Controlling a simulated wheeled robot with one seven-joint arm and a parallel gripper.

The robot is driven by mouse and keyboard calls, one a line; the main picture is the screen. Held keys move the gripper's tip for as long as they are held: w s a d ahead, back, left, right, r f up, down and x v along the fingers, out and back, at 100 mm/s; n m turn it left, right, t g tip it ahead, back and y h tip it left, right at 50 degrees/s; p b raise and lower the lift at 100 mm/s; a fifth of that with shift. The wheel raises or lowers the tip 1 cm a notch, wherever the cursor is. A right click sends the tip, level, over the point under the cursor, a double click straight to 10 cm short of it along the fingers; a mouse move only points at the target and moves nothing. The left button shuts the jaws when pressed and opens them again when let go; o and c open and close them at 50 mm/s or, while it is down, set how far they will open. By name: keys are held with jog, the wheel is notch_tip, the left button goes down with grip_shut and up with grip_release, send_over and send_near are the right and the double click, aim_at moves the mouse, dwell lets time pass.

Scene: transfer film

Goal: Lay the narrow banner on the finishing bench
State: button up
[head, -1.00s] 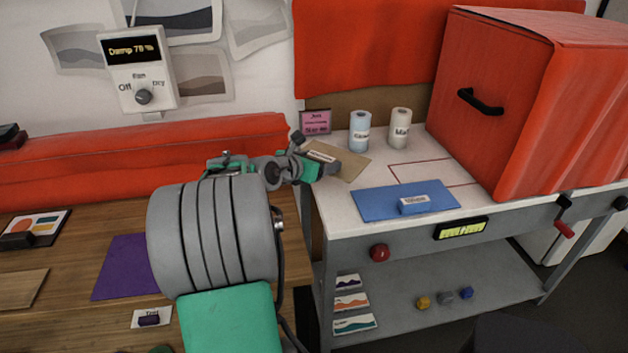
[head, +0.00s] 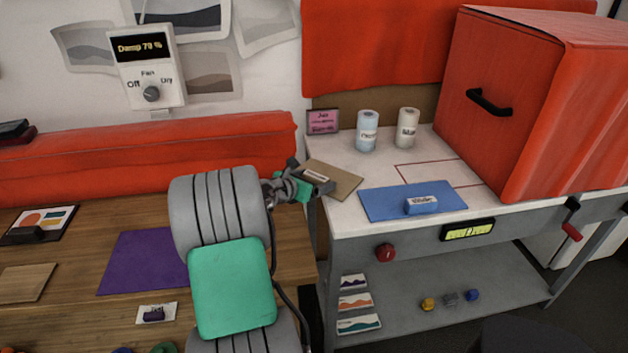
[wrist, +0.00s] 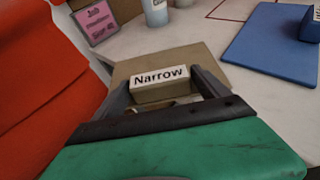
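The narrow banner (head: 340,181) is a tan flat board with a block labelled "Narrow" (wrist: 160,86) on top. My gripper (head: 318,184) has its fingers on either side of that block and is shut on it. The gripper partly hides the board, which also shows in the wrist view (wrist: 128,70). It is at the left end of a white-topped grey bench (head: 400,146); I cannot tell whether it touches the top. A wooden bench (head: 80,310) stands to the left. No label shows which one is the finishing bench.
A blue board (head: 385,204) with a labelled block lies to the right. Behind are two rolls (head: 367,132) and a pink sign (head: 322,122). A red box (head: 560,110) stands beside a red outlined area (head: 440,174). A purple sheet (head: 145,262) lies on the wooden bench.

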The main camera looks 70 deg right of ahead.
jog(key=shift+o, duration=1.2)
